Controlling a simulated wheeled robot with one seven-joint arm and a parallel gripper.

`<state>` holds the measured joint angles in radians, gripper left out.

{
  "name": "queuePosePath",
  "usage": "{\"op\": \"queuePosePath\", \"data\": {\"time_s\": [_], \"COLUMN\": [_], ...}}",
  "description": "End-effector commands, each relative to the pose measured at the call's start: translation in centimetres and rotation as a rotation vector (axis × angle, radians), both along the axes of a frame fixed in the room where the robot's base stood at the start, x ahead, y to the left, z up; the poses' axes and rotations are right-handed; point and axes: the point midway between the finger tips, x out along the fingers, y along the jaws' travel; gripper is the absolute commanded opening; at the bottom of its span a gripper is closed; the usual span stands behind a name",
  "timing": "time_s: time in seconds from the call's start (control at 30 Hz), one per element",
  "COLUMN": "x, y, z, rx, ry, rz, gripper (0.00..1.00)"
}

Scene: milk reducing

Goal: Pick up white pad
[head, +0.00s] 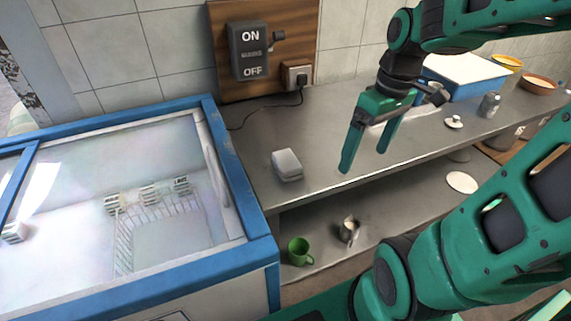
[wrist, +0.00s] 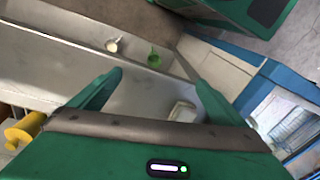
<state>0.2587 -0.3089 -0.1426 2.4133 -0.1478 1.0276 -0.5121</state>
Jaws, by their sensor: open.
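The white pad (head: 287,164) is a small pale block on the grey metal counter (head: 255,140), near its front edge, in the head view. It also shows in the wrist view (wrist: 182,111), just beyond the gap between the fingers and partly hidden by the gripper body. My gripper (head: 366,155) is green, open and empty. It hangs above the counter to the right of the pad, apart from it.
A blue-framed glass-topped freezer (head: 240,200) stands left of the counter. A green mug (head: 299,251) and a small metal pitcher (head: 349,230) stand on the lower shelf. A blue and white box (head: 465,72), a can (head: 489,105) and bowls are at the right. An on/off switch (head: 248,50) is on the wall.

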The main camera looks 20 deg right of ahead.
Motion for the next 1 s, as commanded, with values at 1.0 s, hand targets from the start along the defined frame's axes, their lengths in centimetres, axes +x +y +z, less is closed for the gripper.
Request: {"op": "queuePosePath", "data": {"time_s": [1.0], "x": [13.0], "y": [11.1], "z": [-4.4], "rx": [0.219], "ry": [-0.302], "rz": [1.296], "gripper": [0.96]}}
